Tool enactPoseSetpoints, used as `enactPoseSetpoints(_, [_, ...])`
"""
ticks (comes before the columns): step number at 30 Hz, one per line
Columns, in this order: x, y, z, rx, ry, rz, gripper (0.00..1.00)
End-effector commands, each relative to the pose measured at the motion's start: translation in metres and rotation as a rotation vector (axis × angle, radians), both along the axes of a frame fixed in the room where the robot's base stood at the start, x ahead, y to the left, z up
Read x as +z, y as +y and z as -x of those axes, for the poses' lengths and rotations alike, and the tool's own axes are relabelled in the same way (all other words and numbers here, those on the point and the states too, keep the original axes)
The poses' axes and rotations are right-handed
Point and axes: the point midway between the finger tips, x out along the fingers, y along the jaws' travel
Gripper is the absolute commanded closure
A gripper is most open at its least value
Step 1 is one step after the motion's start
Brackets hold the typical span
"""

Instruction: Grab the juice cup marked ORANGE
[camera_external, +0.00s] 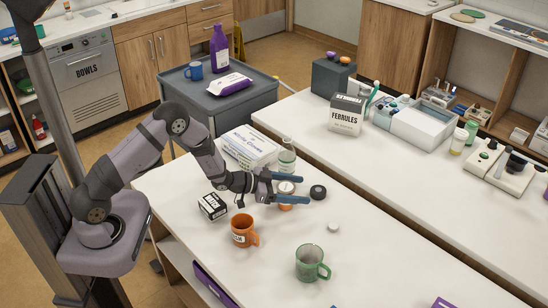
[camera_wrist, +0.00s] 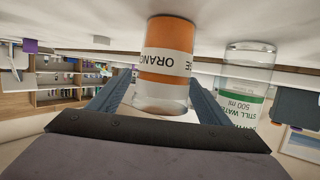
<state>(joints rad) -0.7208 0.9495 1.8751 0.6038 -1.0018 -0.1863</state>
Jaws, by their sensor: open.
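The juice cup marked ORANGE (camera_external: 286,207) stands on the white table; its orange body and white label band show upside down in the wrist view (camera_wrist: 168,62). My gripper (camera_external: 304,187) is open, its two blue fingers level with the table, one on each side of the cup. In the wrist view the cup is between the fingers, with a gap visible on either side. In the outside view a finger and the gripper hide part of the cup.
A clear still-water bottle (camera_external: 287,160) stands close behind my gripper, also in the wrist view (camera_wrist: 246,85). A black round item (camera_external: 318,192) sits by the fingertips. An orange mug (camera_external: 242,230), a green mug (camera_external: 309,263) and a small box (camera_external: 212,206) stand nearer the front.

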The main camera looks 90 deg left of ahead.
Motion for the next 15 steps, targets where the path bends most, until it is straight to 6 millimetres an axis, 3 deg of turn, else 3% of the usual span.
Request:
enactPoseSetpoints(1, [0.0000,0.0000,0.0001,0.000,0.000,0.000,0.29])
enactPoseSetpoints(7, [0.0002,0.0001,0.0002,0.000,0.000,0.000,0.76])
enactPoseSetpoints(15, [0.0012,0.0002,0.0000,0.000,-0.002,-0.001,0.78])
